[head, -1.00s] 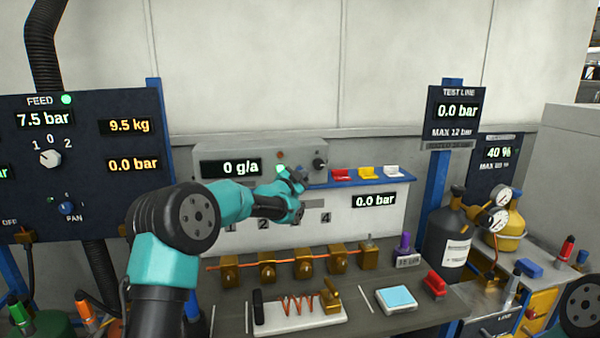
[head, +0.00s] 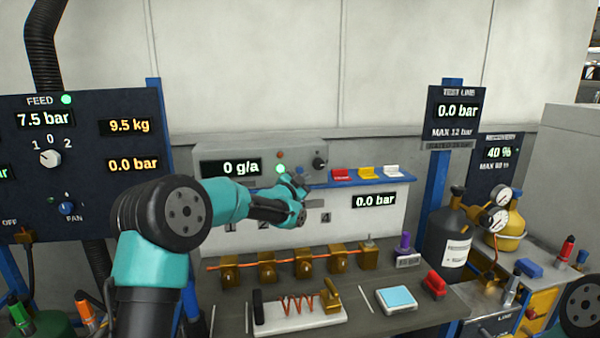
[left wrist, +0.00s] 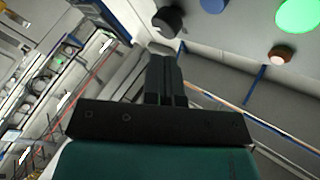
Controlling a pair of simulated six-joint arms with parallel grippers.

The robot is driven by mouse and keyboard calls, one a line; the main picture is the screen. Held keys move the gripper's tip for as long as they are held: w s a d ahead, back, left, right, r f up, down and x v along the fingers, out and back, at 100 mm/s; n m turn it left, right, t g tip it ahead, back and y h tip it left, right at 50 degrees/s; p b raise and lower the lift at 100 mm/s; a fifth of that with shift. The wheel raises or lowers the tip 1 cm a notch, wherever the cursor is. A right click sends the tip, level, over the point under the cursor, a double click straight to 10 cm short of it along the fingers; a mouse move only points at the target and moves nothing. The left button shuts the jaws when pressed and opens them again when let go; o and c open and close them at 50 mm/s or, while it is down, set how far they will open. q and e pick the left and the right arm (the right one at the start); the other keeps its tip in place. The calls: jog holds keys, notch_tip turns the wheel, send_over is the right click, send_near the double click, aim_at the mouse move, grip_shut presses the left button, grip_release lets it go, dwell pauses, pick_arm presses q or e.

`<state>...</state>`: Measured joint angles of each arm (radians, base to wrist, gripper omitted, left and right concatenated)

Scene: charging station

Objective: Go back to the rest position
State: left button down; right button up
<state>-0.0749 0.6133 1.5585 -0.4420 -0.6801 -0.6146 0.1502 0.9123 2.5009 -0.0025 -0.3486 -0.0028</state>
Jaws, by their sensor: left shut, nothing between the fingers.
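My left arm comes in from the left in the head view, and its gripper (head: 299,186) is in front of the grey meter box (head: 208,154) that reads 0 g/a. In the left wrist view the two black fingers (left wrist: 165,82) lie together, shut and empty. The wrist view also shows the box's black knob (left wrist: 168,20) beyond the fingertips, and a lit green lamp (left wrist: 298,14). I cannot tell whether the fingertips touch anything. My right gripper is not in view; only a dark arm joint shows at the right edge of the head view.
A workbench (head: 235,318) below carries brass blocks on a copper pipe (head: 300,262), a white board with a coil (head: 300,312) and a blue-topped scale (head: 396,298). A blue shelf (head: 400,180) holds coloured items. A grey cylinder (head: 447,240) stands at right.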

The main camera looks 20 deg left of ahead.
pick_arm(q)
jog(key=s+d+f+n+g, duration=0.2)
jog(key=s+f, duration=0.3)
jog(key=f, duration=0.2)
jog(key=s+d+f+n+g+y, duration=0.1)
jog(key=s+d+f+n+g, duration=0.1)
jog(key=s+f, duration=0.4)
jog(key=s+d+f+n+g+y, duration=0.1)
jog(key=s+d+f+n+g, duration=0.1)
jog(key=s+f, duration=0.4)
jog(key=shift+s+d+f+n+g, duration=0.15)
jog(key=shift+d+f+g, duration=0.25)
jog(key=shift+f, duration=0.4)
jog(key=shift+s+d+f+n+g, duration=0.1)
jog(key=shift+d+f+n+g, duration=0.2)
jog(key=shift+d+f, duration=0.35)
jog(key=s+d+f+n+g, duration=0.2)
jog(key=s+f+g, duration=0.2)
jog(key=s+f, duration=0.65)
jog(key=s+a+f+n+g, duration=0.2)
jog(key=s+a+f+g, duration=0.1)
jog(key=s+f, duration=0.7)
jog(key=s+a+f+n+g, duration=0.2)
jog(key=s+a+f, duration=0.3)
jog(key=s+f, duration=0.5)
jog(key=shift+s+a+f+g, duration=0.25)
jog(key=shift+f+g, duration=0.1)
jog(key=shift+g, duration=0.35)
jog(key=shift+a, duration=0.1)
